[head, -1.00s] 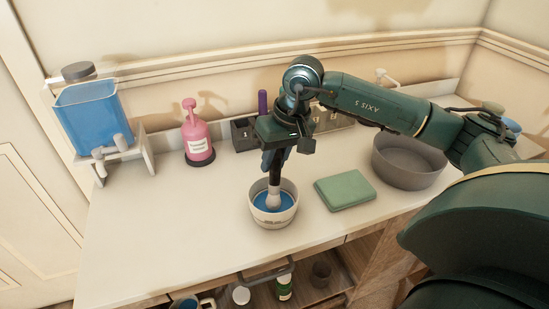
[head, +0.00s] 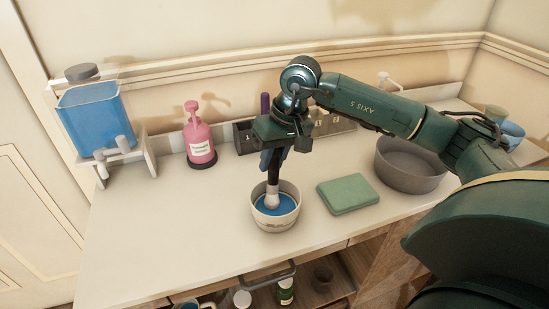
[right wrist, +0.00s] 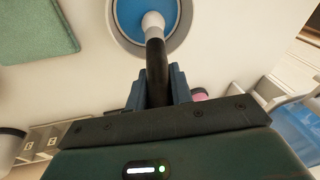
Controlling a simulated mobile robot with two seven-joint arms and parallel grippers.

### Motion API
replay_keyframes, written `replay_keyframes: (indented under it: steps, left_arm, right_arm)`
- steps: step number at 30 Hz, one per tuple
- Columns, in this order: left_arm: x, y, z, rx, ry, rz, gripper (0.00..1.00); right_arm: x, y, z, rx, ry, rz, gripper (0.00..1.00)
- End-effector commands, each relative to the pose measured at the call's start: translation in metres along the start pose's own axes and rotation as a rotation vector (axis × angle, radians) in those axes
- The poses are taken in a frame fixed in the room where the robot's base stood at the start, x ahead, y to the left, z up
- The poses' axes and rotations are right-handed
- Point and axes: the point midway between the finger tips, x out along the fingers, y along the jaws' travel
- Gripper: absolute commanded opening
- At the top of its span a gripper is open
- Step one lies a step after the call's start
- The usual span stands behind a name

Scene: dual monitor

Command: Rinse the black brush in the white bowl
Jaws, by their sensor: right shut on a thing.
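My right gripper (head: 272,158) is shut on the black handle of the brush (head: 274,176) and holds it close to upright, pale head down. The white bowl (head: 275,222) stands on the counter below and holds blue liquid. The brush's pale head is inside the bowl's rim, over or in the liquid; I cannot tell how deep. In the right wrist view the black brush (right wrist: 156,65) sits between the fingers (right wrist: 157,88), and its head overlaps the blue liquid inside the bowl (right wrist: 186,38). My left gripper is not in view.
A green folded cloth (head: 347,193) lies right of the bowl, with a grey basin (head: 410,165) beyond it. A pink pump bottle (head: 199,138) and a blue tank (head: 92,117) on a stand are at the left. A dark divided box (head: 243,137) stands behind. The front left counter is clear.

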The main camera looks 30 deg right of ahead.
Motion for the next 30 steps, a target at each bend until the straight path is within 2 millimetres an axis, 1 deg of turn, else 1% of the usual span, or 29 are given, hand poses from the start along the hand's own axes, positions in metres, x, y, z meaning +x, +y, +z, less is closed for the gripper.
replay_keyframes:
  steps: [9,15,20,30]
  left_arm:
    - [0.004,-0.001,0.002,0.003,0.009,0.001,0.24]
    - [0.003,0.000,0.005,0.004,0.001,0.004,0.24]
    - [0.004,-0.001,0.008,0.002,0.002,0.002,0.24]
    - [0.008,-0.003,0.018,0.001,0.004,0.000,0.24]
  right_arm:
    - [0.001,-0.014,0.017,-0.001,0.000,-0.001,0.02]
    - [0.000,-0.016,0.021,0.001,0.000,0.000,0.02]
    - [0.000,-0.011,0.021,0.003,0.001,0.001,0.02]
    - [-0.005,0.012,0.025,0.003,0.001,0.001,0.02]
